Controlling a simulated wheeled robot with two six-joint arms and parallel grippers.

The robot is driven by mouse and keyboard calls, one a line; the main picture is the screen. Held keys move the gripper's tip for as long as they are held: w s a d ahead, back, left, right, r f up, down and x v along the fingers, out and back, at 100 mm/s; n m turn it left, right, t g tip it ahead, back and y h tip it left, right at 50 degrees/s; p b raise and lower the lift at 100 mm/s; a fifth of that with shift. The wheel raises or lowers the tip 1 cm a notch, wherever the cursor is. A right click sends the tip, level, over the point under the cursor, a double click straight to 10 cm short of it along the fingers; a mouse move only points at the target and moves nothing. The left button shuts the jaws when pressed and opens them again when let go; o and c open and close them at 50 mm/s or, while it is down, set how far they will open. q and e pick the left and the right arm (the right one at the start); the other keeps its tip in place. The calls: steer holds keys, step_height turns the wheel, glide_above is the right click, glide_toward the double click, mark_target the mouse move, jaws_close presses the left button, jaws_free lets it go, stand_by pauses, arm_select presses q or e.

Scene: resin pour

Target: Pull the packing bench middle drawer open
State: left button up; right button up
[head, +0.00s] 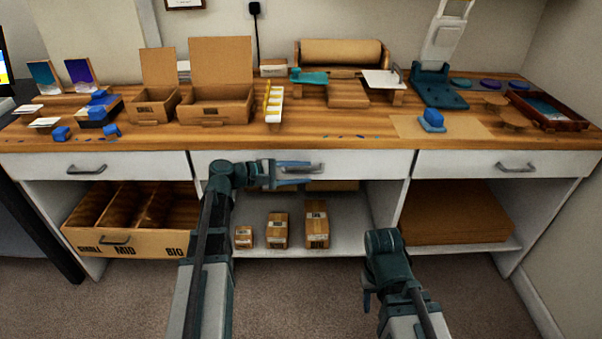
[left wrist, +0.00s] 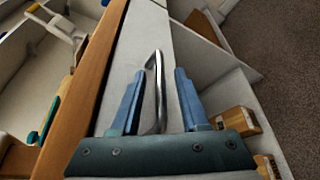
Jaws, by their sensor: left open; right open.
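The packing bench middle drawer (head: 375,163) has a white front and looks closed, its face level with the drawers beside it. Its metal bar handle (head: 318,168) also shows in the left wrist view (left wrist: 159,85). My left gripper (head: 300,173) is at the handle. In the left wrist view its two blue fingers (left wrist: 155,95) are apart, one on each side of the handle, with gaps visible. My right gripper (head: 368,298) is low in front of the bench, right of the middle, away from the drawer; its fingers are mostly hidden by its own wrist.
The left drawer (head: 130,165) and right drawer (head: 545,163) flank it. Small cartons (head: 316,224) stand on the shelf below. A labelled bin (head: 135,243) is at lower left.

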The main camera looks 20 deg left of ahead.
arm_select(q)
jaws_close()
stand_by(1.4)
